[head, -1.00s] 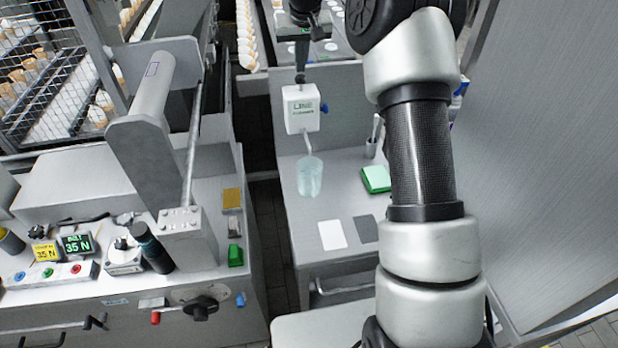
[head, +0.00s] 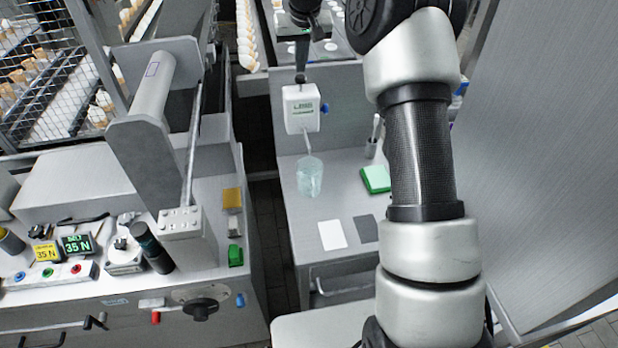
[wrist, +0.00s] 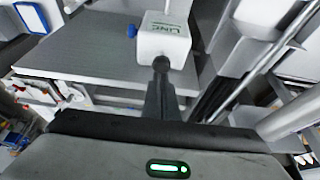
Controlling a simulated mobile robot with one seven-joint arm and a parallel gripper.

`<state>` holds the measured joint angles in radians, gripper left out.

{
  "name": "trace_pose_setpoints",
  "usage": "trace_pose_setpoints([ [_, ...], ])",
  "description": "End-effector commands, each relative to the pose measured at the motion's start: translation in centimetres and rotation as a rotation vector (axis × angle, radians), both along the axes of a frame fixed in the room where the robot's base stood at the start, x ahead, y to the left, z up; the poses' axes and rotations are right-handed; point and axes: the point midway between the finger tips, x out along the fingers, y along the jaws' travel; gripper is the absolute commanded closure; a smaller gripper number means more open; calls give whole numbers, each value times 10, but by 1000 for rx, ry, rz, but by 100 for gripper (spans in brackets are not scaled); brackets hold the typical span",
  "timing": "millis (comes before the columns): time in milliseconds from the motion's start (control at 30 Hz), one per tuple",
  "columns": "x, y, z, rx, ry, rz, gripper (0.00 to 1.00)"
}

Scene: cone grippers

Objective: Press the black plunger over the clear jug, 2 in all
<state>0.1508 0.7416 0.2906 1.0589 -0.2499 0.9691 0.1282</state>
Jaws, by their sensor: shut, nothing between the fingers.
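The white dispenser box (head: 301,112) stands over the grey bench, with its spout pointing down at the clear jug (head: 309,178). The jug stands upright on the bench below the spout. My gripper (head: 300,74) is shut and empty, pointing down at the top of the dispenser. In the wrist view my gripper (wrist: 161,80) shows as narrow dark fingers. Their tips are at the black plunger (wrist: 161,63) on top of the white box and look in contact with it. The fingers hide most of the plunger, so how far it is down is unclear. The jug is hidden in the wrist view.
A green-and-white pad (head: 376,179), a white card (head: 332,234) and a grey card (head: 365,229) lie on the bench right of and in front of the jug. A blue knob (head: 324,108) sticks out of the dispenser's side. A machine with a long cylinder (head: 153,85) stands left.

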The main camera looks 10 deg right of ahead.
Motion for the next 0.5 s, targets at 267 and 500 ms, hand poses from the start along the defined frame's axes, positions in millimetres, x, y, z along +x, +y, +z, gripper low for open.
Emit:
trace_pose_setpoints([
  [267,0,0,-3,0,0,0,100],
  [500,0,0,-12,0,1,0,100],
])
